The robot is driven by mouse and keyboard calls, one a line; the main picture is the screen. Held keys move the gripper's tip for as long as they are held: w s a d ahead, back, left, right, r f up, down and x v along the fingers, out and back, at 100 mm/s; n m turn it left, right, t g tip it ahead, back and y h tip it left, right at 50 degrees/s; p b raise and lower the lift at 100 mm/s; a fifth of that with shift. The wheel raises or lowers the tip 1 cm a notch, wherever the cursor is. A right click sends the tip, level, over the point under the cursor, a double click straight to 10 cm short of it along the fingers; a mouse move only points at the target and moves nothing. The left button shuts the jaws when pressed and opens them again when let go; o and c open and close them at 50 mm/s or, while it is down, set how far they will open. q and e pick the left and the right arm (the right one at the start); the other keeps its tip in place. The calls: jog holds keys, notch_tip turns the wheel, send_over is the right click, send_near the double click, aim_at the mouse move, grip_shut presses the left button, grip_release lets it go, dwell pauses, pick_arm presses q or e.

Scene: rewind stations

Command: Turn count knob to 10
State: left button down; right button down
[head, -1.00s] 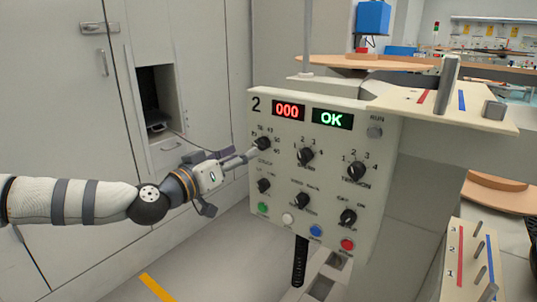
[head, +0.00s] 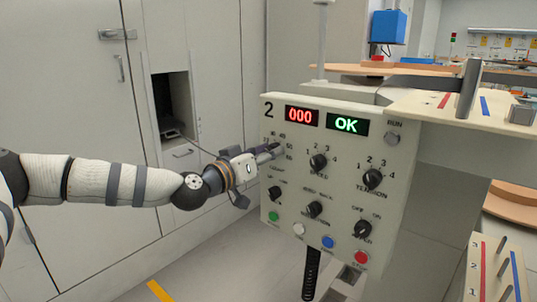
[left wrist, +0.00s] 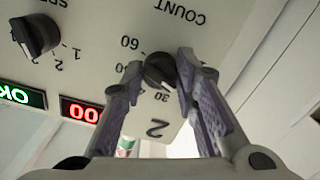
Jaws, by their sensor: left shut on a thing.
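The count knob (left wrist: 159,69) is a small black knob at the top left of the pale control panel (head: 335,160), under the number 2. The left wrist view shows it upside down, with the COUNT label and the numbers 60 and 30 around it. My left gripper (head: 274,150) is at this knob and mostly hides it in the head view. In the left wrist view its two fingers (left wrist: 158,85) stand on either side of the knob, shut on it. The knob's pointer mark is not clear. My right gripper is not in view.
The red display (head: 302,117) reads 000 and the green one (head: 347,125) reads OK. Other black knobs, such as the tension knob (head: 372,178), sit to the right and below. Coloured buttons line the panel's bottom. Grey cabinets (head: 75,110) stand at the left.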

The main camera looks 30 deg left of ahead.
pick_arm(q)
jog(key=n+b, duration=0.1)
jog(key=n, duration=0.7)
jog(key=shift+d+f+n+b, duration=0.1)
jog(key=shift+n+b, duration=0.2)
jog(key=shift+b, duration=0.05)
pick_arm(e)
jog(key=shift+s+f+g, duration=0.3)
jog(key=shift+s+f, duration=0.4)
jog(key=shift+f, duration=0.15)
pick_arm(q)
jog(key=shift+n, duration=0.3)
jog(key=c, duration=1.2)
grip_release()
jog(key=shift+c, duration=0.2)
